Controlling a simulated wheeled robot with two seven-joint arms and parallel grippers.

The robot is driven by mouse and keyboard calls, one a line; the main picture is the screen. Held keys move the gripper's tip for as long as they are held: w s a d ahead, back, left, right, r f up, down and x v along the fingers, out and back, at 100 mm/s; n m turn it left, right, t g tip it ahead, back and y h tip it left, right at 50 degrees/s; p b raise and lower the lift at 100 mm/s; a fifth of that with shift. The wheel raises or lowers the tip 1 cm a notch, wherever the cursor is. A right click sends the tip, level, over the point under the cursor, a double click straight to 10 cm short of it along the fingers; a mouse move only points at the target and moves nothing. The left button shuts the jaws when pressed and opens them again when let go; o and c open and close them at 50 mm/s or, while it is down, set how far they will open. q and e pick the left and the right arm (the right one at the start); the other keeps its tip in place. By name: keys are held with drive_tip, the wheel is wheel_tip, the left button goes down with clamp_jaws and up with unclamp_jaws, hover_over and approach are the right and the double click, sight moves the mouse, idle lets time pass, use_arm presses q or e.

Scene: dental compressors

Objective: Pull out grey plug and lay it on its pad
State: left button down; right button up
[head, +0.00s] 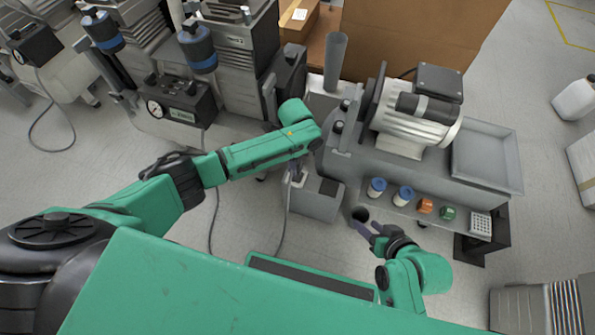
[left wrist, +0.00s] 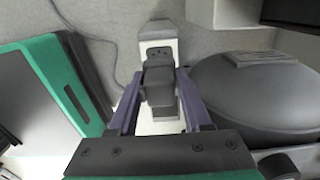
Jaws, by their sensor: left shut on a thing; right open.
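My left gripper (head: 297,174) is at the left end of a low grey box, partly hidden under its own wrist. In the left wrist view, the left gripper (left wrist: 160,85) is shut on the grey plug (left wrist: 158,84), a dark grey block between its two fingers. The plug is over a white socket strip (left wrist: 158,48) with dark holes. I cannot tell whether it is seated or lifted. A dark square pad (head: 329,187) lies on the grey box (head: 315,204), just right of my left gripper. My right gripper (head: 371,233) is open and empty, low beside the bench.
A bench with a motor (head: 415,120), a grey tray (head: 488,155), blue-topped jars (head: 376,187), an orange part (head: 425,205) and a green part (head: 448,213) stands to the right. A cable (head: 284,228) hangs in front of the box. Compressors with a gauge (head: 155,108) stand left.

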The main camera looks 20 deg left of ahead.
use_arm(q)
drive_tip(key=shift+r+p, duration=0.5)
use_arm(e)
drive_tip(key=shift+s+d+r+g+h, duration=0.25)
drive_tip(key=shift+d+r+g, duration=0.1)
drive_tip(key=shift+d, duration=0.25)
drive_tip(key=shift+s+d+r+g+h, duration=0.25)
drive_tip(key=shift+d+r, duration=0.05)
drive_tip(key=shift+d, duration=0.25)
